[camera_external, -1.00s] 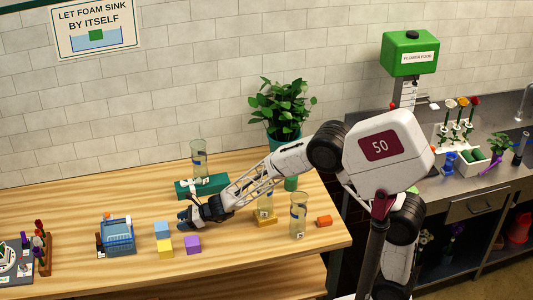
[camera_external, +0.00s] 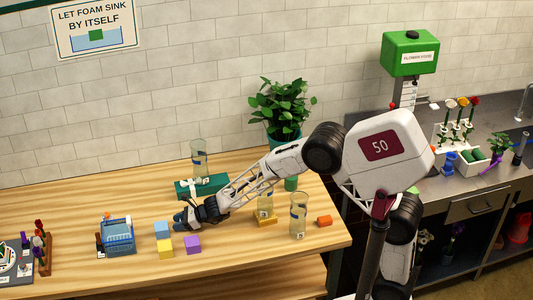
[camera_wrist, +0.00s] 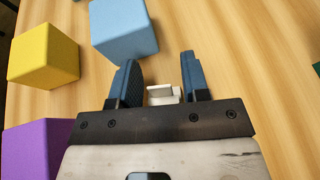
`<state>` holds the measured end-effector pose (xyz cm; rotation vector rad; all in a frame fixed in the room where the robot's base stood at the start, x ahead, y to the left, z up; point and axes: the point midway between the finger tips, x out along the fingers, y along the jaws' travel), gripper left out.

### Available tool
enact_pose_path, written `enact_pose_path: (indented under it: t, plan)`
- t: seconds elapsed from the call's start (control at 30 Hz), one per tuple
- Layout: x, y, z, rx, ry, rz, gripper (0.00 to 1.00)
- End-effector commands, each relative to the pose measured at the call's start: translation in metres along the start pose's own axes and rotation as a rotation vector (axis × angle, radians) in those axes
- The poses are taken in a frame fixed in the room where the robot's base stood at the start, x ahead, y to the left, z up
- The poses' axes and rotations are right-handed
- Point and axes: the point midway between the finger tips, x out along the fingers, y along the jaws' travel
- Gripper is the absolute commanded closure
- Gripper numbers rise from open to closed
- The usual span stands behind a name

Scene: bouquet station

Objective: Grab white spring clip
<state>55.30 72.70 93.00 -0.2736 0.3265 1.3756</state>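My gripper (camera_external: 180,220) is low over the wooden table, just right of the colored cubes. In the wrist view my gripper (camera_wrist: 159,60) has its two blue fingers apart. A small white piece, apparently the white spring clip (camera_wrist: 165,95), shows between the fingers, near the right one. A gap shows between it and the left finger. Its lower part is hidden behind the gripper's dark front plate. I cannot make out the clip in the external view, where the gripper covers that spot.
A light blue cube (camera_wrist: 124,28), a yellow cube (camera_wrist: 44,55) and a purple cube (camera_wrist: 38,150) are close by. A green block (camera_external: 214,187) with white pieces on it lies behind the gripper. Glass vases (camera_external: 298,215) stand to the right. A blue basket (camera_external: 118,237) is left.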

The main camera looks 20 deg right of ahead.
Motion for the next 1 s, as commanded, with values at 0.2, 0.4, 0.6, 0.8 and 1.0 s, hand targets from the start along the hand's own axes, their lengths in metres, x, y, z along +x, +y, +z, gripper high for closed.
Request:
enact_pose_path:
  t: [0.2, 0.4, 0.6, 0.8, 1.0]
  plan:
    - [0.000, 0.000, 0.000, 0.000, 0.000, 0.000, 0.87]
    - [0.000, 0.000, 0.000, 0.000, 0.000, 0.000, 0.87]
    - [-0.002, 0.000, 0.005, -0.001, -0.001, 0.000, 0.87]
    - [-0.008, 0.000, 0.020, -0.002, -0.002, 0.000, 0.87]
    - [-0.022, 0.005, 0.030, 0.001, 0.001, 0.000, 0.87]
